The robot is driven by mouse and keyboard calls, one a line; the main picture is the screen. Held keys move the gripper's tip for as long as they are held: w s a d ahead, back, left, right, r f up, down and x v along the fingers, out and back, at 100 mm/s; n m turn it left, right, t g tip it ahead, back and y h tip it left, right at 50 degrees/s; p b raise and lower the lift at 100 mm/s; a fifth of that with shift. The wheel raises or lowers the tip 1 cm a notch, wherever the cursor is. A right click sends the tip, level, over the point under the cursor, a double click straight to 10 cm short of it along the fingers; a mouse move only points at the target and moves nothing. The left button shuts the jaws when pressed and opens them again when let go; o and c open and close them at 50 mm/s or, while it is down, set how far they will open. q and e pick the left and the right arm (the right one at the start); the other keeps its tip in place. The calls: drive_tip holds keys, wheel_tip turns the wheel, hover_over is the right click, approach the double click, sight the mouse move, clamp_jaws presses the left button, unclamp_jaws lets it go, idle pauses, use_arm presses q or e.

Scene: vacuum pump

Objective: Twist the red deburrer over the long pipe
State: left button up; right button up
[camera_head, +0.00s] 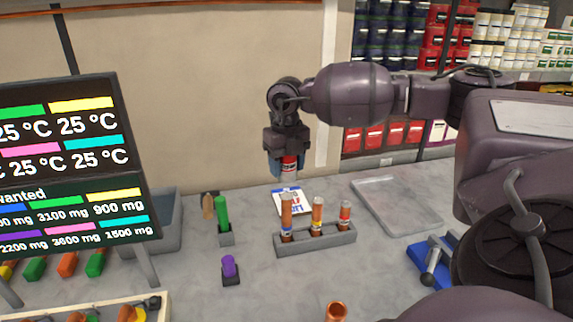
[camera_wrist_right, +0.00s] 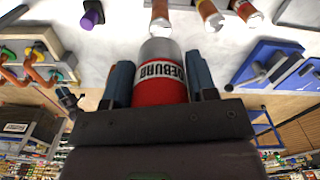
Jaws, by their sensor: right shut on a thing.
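My right gripper (camera_head: 288,160) points down and is shut on the red deburrer (camera_head: 289,164). In the right wrist view, the deburrer (camera_wrist_right: 160,90) shows a red body, a white lettered band and a grey end, between the two blue-grey fingers of my gripper (camera_wrist_right: 160,75). The long pipe (camera_head: 286,212) is copper with a blue-and-white band low down and stands upright in the left slot of a grey rack (camera_head: 316,240). The deburrer's grey end appears just above the pipe's top, with a small gap. The pipe (camera_wrist_right: 160,14) also shows beyond the deburrer in the wrist view. My left gripper is out of view.
Two shorter banded pipes (camera_head: 317,214) (camera_head: 345,215) stand in the same rack. A green piece (camera_head: 222,211) and a purple piece (camera_head: 229,265) stand in holders to the left. A screen (camera_head: 75,165) stands left.

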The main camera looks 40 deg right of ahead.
sight(286, 196)
drive_tip(key=shift+f+b, duration=1.05)
drive_tip(key=shift+f, duration=0.5)
drive_tip(key=shift+f+b, duration=0.5)
drive_tip(key=shift+f, duration=0.35)
drive_tip(key=shift+f+b, duration=0.6)
drive_tip(key=shift+f, duration=0.4)
drive_tip(key=shift+f+b, duration=0.35)
drive_tip(key=shift+f, duration=0.45)
drive_tip(key=n, duration=0.3)
drive_tip(key=shift+b, duration=0.3)
drive_tip(key=shift+n, duration=0.3)
